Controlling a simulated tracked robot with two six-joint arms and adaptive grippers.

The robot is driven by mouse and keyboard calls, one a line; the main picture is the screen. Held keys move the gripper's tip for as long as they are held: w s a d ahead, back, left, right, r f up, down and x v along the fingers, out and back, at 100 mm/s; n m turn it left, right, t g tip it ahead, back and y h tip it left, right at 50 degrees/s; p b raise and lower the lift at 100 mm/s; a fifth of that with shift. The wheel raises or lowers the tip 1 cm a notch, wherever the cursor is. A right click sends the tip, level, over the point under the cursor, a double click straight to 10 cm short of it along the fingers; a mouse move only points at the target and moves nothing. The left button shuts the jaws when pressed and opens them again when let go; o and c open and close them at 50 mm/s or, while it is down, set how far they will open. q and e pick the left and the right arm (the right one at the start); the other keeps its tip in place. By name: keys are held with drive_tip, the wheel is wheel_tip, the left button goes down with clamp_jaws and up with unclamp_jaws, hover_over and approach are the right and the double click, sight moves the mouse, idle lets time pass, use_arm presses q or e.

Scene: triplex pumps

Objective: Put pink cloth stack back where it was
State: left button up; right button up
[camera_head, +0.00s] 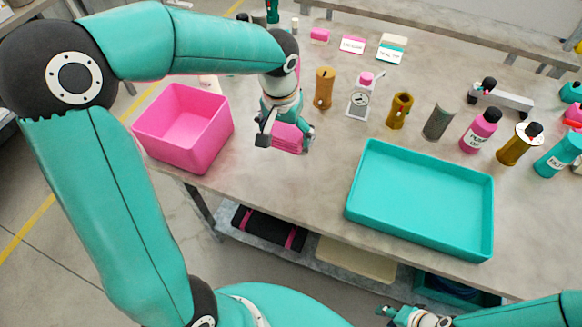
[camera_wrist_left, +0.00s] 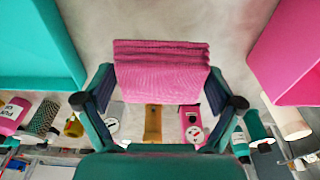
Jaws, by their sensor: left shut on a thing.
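The pink cloth stack (camera_head: 287,138) is a folded block with several layers. It also shows in the left wrist view (camera_wrist_left: 160,68), between the two fingers. My left gripper (camera_head: 284,134) is shut on it, over the table between the pink bin and the teal tray. In the head view I cannot tell whether the stack touches the table. My right gripper (camera_head: 398,315) shows at the bottom edge, below the table front; its fingers are too small to tell whether they are open.
A pink bin (camera_head: 160,141) stands left of the stack and an empty teal tray (camera_head: 425,205) lies to the right. Behind are a brown cylinder (camera_head: 324,88), a small scale (camera_head: 361,100) and several bottles. Pink and white boxes (camera_head: 353,45) stand at the back. Bare table surrounds the stack.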

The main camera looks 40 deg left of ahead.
sight(287, 171)
use_arm(q)
wheel_tip(287, 171, down, 13)
drive_tip(key=shift+r, duration=0.1)
idle(0.3)
drive_tip(key=shift+b, duration=0.3)
drive_tip(key=o, duration=0.7)
drive_tip(key=shift+o, duration=0.3)
drive_tip(key=r, duration=0.4)
drive_tip(key=s+r, duration=0.1)
drive_tip(key=r, duration=0.7)
drive_tip(key=shift+s+d+p, duration=0.2)
drive_tip(key=shift+p, duration=0.15)
